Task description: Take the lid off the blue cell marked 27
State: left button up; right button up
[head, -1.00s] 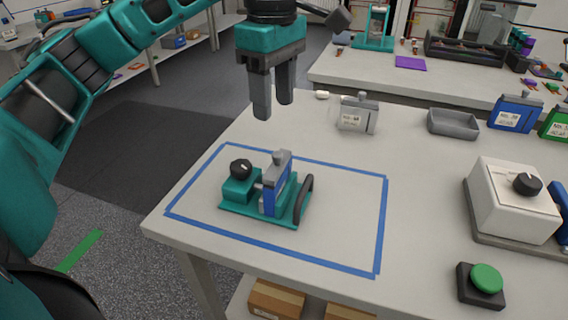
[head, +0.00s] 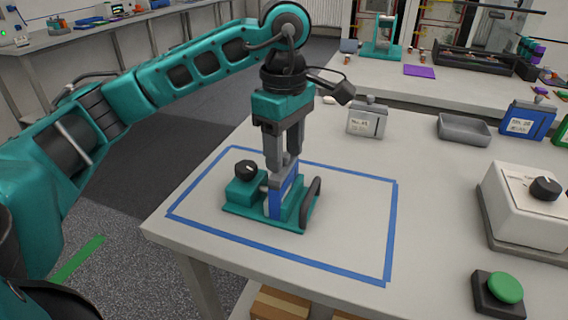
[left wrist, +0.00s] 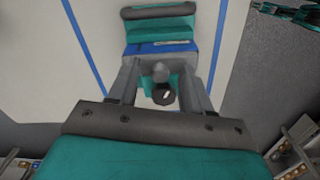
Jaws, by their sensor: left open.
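A blue cell (head: 285,197) stands upright in a teal fixture (head: 245,213) with a black knob on its left side. The fixture is inside the blue tape rectangle on the table. No number is readable on this cell. Its grey lid is on top, mostly hidden by my left gripper (head: 280,166), which points down over it. In the left wrist view the open fingers (left wrist: 163,76) stand on either side of the lid's grey knob (left wrist: 160,71), with gaps visible. The cell's blue edge (left wrist: 150,49) shows just beyond them. My right gripper is not in view.
A grey-white cell (head: 367,120) and an empty grey tray (head: 464,130) stand behind the tape area. A blue cell (head: 527,120) is at the back right. A white box with a dial (head: 522,212) and a green button (head: 505,287) are at the right. The taped area's right side is clear.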

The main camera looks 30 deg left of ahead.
aim_at(285, 154)
pick_arm(q)
jog(key=shift+c, duration=0.3)
grip_shut()
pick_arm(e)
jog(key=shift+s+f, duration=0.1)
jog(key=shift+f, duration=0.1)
pick_arm(q)
notch_tip(285, 154, up, 20)
jog(key=p, duration=0.7)
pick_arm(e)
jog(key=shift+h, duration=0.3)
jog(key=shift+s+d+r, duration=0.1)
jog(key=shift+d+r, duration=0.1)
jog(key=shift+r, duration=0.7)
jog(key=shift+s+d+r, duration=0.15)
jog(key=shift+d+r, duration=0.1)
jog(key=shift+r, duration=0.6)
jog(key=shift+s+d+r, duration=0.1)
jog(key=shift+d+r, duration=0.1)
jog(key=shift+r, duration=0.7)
